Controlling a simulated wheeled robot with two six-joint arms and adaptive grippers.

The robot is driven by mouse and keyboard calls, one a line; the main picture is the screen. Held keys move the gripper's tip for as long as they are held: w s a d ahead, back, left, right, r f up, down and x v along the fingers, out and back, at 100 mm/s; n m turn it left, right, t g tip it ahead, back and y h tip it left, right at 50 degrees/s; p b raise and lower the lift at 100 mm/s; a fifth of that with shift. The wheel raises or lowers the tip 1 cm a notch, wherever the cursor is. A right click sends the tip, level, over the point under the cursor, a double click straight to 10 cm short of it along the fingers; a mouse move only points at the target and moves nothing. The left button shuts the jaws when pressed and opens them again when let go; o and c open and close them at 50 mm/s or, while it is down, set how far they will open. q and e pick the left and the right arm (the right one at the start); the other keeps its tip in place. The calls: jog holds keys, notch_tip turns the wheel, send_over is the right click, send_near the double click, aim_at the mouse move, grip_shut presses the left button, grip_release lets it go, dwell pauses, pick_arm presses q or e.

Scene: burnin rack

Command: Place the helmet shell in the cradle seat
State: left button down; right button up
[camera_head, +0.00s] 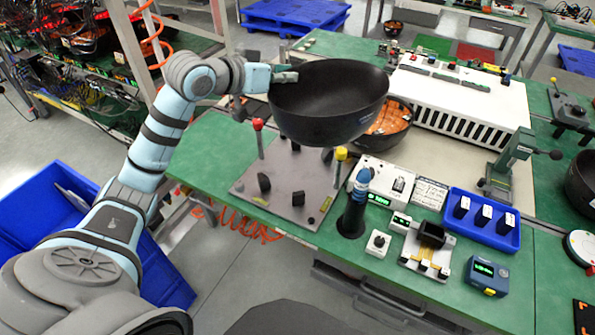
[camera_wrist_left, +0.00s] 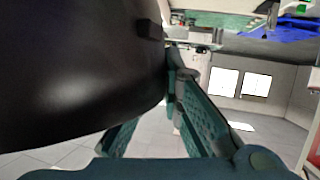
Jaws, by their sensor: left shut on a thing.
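The helmet shell (camera_head: 330,105) is a black, bowl-like shell with its open side up in the head view. My left gripper (camera_head: 284,76) is shut on its left rim and holds it above the bench. In the left wrist view the shell (camera_wrist_left: 80,70) fills the upper left, beside the gripper's green fingers (camera_wrist_left: 180,85). The cradle seat (camera_head: 240,188) appears to be the grey plate with black blocks and posts with red and yellow knobs. It lies on the green bench below the shell, which hides part of its back. My right gripper is not in view.
Behind the shell on the right is another dark bowl (camera_head: 397,112) with orange contents. A white vented unit (camera_head: 460,95) stands behind it. A blue-topped dark post (camera_head: 355,205), a blue tray (camera_head: 482,235) and small devices stand to the right of the plate.

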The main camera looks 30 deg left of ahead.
pick_arm(q)
jog(key=w+a+f+n+y, duration=0.1)
jog(key=a+f+n+y, duration=0.45)
jog(key=a, duration=0.35)
notch_tip(320, 180, down, 18)
jog(key=b, duration=0.3)
jog(key=shift+f+m+b, duration=0.25)
jog(key=shift+m+b, duration=0.1)
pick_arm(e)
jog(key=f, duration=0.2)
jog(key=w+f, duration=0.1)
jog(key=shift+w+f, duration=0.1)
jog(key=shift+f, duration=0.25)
pick_arm(q)
jog(key=shift+a+f, duration=0.1)
jog(key=c, duration=1.8)
grip_release()
jog(key=shift+o, duration=0.2)
